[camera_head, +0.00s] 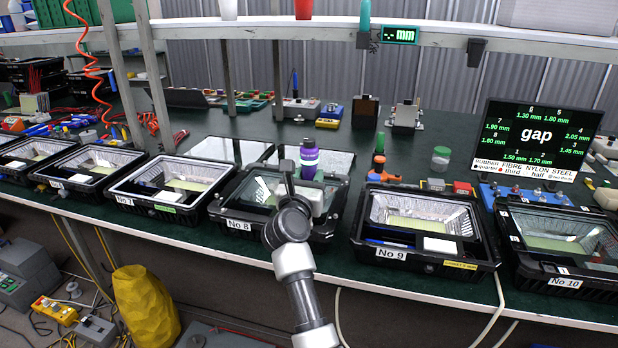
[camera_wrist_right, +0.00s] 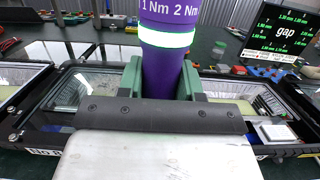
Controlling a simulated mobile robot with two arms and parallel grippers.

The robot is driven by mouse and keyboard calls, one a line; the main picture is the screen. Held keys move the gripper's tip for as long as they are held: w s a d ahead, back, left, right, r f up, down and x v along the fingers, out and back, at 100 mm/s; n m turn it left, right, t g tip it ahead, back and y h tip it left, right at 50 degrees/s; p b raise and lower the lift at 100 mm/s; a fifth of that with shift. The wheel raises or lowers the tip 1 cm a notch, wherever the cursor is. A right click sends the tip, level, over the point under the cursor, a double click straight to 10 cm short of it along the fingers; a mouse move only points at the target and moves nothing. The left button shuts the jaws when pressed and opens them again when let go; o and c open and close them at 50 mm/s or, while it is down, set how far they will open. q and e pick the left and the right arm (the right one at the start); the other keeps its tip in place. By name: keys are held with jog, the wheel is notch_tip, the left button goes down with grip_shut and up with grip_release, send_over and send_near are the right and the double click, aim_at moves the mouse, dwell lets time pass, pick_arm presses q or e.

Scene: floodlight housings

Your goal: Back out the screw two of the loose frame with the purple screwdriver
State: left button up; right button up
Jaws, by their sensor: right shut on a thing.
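The purple screwdriver (camera_head: 308,160) stands roughly upright over the No 8 housing (camera_head: 228,212). My right gripper (camera_head: 306,181) is shut on it. In the right wrist view the purple shaft (camera_wrist_right: 167,72), with a pale green band and "1 Nm 2 Nm" marks, sits between the green fingers of my right gripper (camera_wrist_right: 161,84). The screwdriver's tip is hidden behind the gripper, so I cannot tell whether it touches a screw. My arm hides part of the No 8 housing. Its screws are too small or hidden to tell apart. My left gripper is not in view.
The No 9 housing (camera_head: 362,240) stands close on the right and the No 7 housing (camera_head: 122,190) on the left. Glass panes (camera_head: 230,149) lie behind. A gap display (camera_head: 535,135) stands at the right. A shelf (camera_head: 450,36) runs above the bench.

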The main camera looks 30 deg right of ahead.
aim_at(309, 139)
jog(key=shift+r+p, duration=4.4)
jog(key=shift+r, duration=0.45)
jog(key=shift+f, duration=0.1)
